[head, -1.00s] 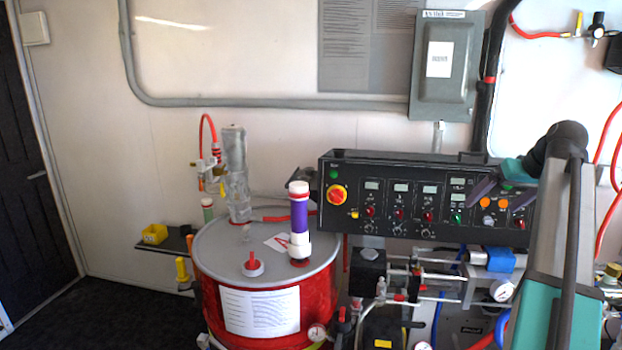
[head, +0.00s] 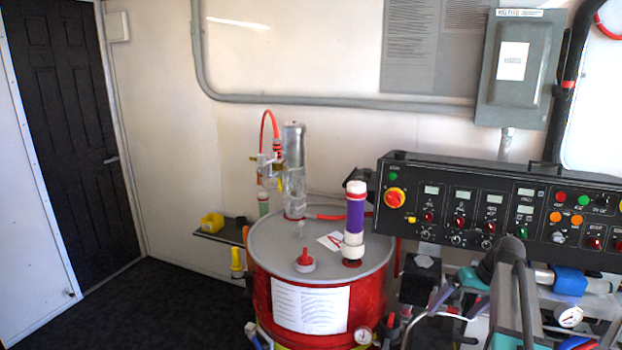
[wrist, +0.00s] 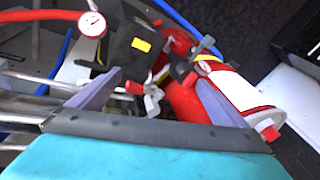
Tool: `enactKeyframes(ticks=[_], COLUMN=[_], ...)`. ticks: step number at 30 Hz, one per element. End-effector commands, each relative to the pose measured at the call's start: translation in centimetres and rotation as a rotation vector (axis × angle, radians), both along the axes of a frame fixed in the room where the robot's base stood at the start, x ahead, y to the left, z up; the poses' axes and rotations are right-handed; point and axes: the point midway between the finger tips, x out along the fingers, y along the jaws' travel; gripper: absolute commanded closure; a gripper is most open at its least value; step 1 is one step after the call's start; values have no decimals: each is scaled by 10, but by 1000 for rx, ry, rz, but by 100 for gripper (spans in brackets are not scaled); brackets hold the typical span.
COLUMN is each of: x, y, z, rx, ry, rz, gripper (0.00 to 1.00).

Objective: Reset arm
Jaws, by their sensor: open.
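My arm shows at the lower right of the head view, in front of the control panel's lower edge. My gripper (wrist: 157,77) shows in the wrist view with its two grey-purple fingers spread wide apart and nothing held between them. In the head view a purple-grey finger (head: 441,296) shows low, to the right of the red drum (head: 262,292). Beyond the fingers, the wrist view shows valves and pipes, a black box with a yellow label (wrist: 130,40), and a red cylinder with a white label (wrist: 232,88). Whether the fingers touch anything is unclear.
The black control panel (head: 470,238) stands close behind my arm. A gauge (head: 569,316) and pipes crowd below it. A purple-and-white tube (head: 355,222) rises from the drum lid. Open dark floor (head: 185,290) lies left, before a dark door (head: 75,130).

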Motion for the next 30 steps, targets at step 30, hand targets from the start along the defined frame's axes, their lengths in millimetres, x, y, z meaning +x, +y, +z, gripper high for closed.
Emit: enactKeyframes(ticks=[30], x=[-114], y=[190], z=[-262], rx=[23], ry=[369], rz=[171], gripper=[3])
